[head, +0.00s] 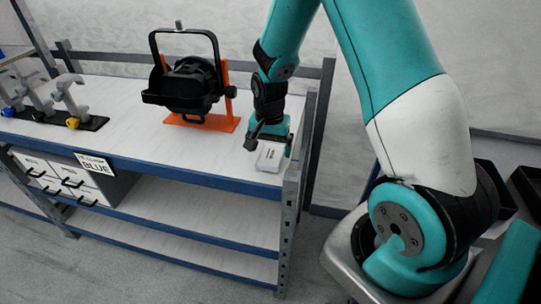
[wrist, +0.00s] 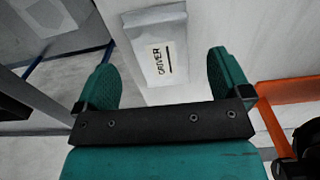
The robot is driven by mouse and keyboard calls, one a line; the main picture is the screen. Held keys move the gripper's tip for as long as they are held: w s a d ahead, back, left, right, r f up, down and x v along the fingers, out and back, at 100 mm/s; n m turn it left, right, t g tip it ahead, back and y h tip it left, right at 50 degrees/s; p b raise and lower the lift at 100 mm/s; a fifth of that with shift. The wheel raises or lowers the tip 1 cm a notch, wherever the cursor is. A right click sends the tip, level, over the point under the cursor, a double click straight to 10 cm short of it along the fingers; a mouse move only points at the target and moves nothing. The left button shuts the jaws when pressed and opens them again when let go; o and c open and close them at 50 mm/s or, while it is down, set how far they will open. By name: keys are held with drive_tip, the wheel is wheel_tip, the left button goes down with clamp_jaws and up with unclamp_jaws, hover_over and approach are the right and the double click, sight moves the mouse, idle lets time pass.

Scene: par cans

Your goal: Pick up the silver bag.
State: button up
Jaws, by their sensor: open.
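The silver bag (head: 269,158) is a pale grey packet with a small label, lying near the right front corner of the white bench top. In the wrist view, the bag (wrist: 153,72) lies between and beyond my two fingers, and its label seems to read "DRIVER". My gripper (head: 270,142) is directly over the bag's far side, pointing down. In the wrist view, my gripper (wrist: 164,72) is open, with its teal fingers spread on either side of the bag and a gap on each side. I cannot tell how far the fingertips are above the bench.
A black lamp (head: 190,85) with a yoke stands on an orange base (head: 205,122) left of my gripper. Several grey clamps (head: 70,97) stand in a black rack at far left. The bench's blue front edge (head: 215,181) and right post are close to the bag. White drawers (head: 75,178) sit below.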

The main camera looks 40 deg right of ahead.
sight(269, 158)
wheel_tip(269, 158, down, 3)
drive_tip(key=shift+f, duration=0.2)
drive_tip(key=shift+c, duration=0.3)
drive_tip(key=c, duration=1)
drive_tip(key=shift+r, duration=0.15)
